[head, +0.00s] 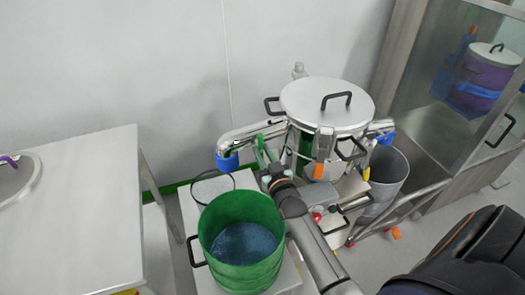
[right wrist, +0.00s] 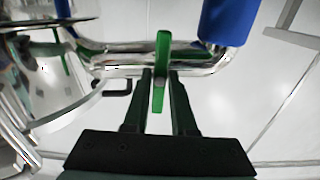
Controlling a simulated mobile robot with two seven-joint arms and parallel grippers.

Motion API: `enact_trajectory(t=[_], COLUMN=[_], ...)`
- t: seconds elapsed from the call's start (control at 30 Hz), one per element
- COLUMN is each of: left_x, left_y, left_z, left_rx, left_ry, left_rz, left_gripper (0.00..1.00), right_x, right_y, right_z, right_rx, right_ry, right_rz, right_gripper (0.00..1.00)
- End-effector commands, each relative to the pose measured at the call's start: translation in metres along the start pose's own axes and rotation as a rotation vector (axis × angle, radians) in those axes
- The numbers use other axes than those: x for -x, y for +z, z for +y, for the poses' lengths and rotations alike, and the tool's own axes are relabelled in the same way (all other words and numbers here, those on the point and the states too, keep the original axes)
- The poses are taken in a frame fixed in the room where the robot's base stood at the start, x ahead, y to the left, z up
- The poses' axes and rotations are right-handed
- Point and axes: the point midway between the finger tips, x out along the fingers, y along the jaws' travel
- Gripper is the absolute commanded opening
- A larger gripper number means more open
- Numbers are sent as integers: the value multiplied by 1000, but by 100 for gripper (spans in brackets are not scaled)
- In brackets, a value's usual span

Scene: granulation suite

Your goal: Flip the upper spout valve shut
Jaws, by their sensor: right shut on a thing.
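The upper spout valve has a green lever handle (right wrist: 162,50) on a shiny steel spout pipe (right wrist: 110,60). In the right wrist view the handle stands upright, crossing the pipe, between the two dark fingers of my right gripper (right wrist: 160,76), which is shut on it. In the head view the right gripper (head: 266,168) is at the spout pipe (head: 248,131), left of the lidded steel vessel (head: 326,97); the handle is partly hidden there by the gripper. A blue sleeve (head: 227,161) covers the pipe's left end. My left gripper is out of view.
A green bucket (head: 240,245) with blue-grey contents stands below the arm. A grey bin (head: 388,175) stands right of the vessel. A white table (head: 80,210) is at left, and a glass-fronted cabinet (head: 450,110) is at right.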

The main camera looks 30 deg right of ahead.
Motion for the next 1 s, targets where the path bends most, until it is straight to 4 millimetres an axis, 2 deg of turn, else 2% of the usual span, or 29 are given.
enact_trajectory(t=[0.43, 0.47, 0.7, 0.73, 1.0], left_x=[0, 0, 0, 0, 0], left_y=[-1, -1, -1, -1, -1], left_z=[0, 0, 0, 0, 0], left_rx=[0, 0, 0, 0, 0], left_ry=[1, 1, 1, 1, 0], left_rz=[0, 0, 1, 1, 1], left_gripper=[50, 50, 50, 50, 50], right_x=[0, 0, 0, 0, 0], right_y=[0, 1, 0, 0, 0], right_z=[0, 0, 0, 0, 0], right_rx=[-11, -11, -10, -10, -10], right_ry=[-1, -1, -1, -1, 0], right_rz=[-1, -1, -1, -1, 0], right_gripper=[0, 26, 53, 55, 55])
